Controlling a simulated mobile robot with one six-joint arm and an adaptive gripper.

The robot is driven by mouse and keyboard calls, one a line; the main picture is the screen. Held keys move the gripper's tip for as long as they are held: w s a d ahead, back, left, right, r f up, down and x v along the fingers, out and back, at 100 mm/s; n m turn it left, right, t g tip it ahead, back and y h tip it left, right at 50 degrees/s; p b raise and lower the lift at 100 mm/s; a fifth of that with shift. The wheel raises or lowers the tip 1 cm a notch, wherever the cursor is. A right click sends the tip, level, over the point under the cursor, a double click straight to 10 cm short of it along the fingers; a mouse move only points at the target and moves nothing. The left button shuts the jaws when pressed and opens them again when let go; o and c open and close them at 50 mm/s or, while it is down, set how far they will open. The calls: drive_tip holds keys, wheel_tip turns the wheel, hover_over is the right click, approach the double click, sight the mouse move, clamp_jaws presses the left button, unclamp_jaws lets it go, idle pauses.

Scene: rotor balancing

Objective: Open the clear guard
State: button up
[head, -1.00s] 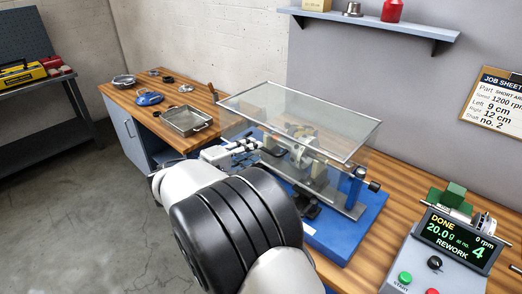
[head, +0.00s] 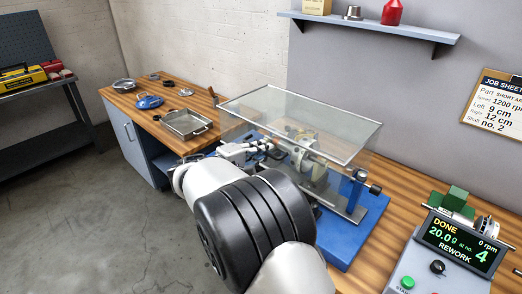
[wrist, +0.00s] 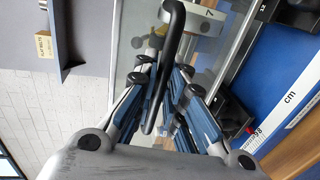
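The clear guard (head: 300,115) is a transparent box with a thin metal frame. It is down over the rotor (head: 302,150) on the blue-based balancing machine (head: 340,245). My gripper (head: 262,146) is at the guard's front left side, partly hidden behind my own arm in the head view. In the wrist view, a black bar handle (wrist: 172,75) runs between the blue-padded fingers of my gripper (wrist: 168,72). The fingers stand close on both sides of the handle. I cannot tell whether they press on it.
A metal tray (head: 187,124) and small parts lie on the wooden bench at left. The control box (head: 450,250) at right reads DONE and REWORK. A shelf (head: 370,25) hangs on the wall behind, above the guard.

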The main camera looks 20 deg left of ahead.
clamp_jaws()
drive_tip(key=shift+r, duration=0.1)
